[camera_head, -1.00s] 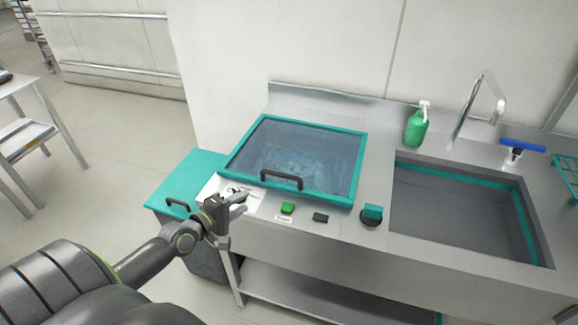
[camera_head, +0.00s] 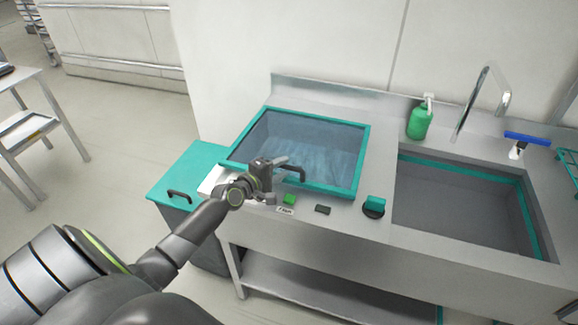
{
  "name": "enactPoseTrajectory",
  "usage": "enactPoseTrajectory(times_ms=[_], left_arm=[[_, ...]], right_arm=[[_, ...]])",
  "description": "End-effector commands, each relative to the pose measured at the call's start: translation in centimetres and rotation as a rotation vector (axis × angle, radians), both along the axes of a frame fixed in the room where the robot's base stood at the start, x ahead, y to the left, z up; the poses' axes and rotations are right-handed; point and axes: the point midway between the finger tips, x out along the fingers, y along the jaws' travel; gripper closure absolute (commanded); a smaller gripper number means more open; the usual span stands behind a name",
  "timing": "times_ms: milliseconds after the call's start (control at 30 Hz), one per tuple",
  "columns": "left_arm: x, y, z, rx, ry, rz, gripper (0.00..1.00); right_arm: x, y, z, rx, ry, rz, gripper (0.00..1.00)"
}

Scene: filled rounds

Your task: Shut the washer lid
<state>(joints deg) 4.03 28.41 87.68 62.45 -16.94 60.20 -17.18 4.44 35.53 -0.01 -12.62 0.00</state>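The washer lid (camera_head: 322,150) is a teal-framed, see-through panel on the steel counter, left of the sink. It lies flat or nearly flat; I cannot tell whether a small gap is left under its front edge. Its dark handle (camera_head: 301,174) stands at the front edge, and its left part is hidden by my gripper. My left gripper (camera_head: 275,175) is at the left end of this handle, over the lid's front edge. Its fingertips are partly hidden, so I cannot tell whether it is open or touches the handle. My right gripper is not in view.
A green button (camera_head: 289,199), a dark button (camera_head: 322,209) and a teal knob (camera_head: 375,204) sit in front of the lid. A teal-topped bin (camera_head: 185,175) stands left. A green soap bottle (camera_head: 419,123), a faucet (camera_head: 490,85) and a sink (camera_head: 465,195) are right.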

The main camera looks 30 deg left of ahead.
Motion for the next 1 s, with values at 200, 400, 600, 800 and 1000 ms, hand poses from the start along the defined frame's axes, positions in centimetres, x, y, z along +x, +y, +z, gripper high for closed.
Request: enactPoseTrajectory(times_ms=[200,400,600,800,1000], left_arm=[[2.8,-0.5,-0.7,-0.001,0.0,0.0,0.64],[3.7,-0.7,-0.8,0.0,0.001,-0.001,0.64],[3.7,-0.7,-0.8,0.001,0.001,-0.001,0.64],[3.7,-0.7,-0.8,0.0,0.001,0.0,0.84],[3.7,-0.6,-0.8,0.001,0.001,0.0,1.0]], right_arm=[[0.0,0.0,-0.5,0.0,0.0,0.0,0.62],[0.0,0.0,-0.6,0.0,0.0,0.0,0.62],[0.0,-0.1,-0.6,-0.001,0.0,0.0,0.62],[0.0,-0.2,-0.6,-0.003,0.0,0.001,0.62],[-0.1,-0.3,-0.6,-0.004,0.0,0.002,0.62]])
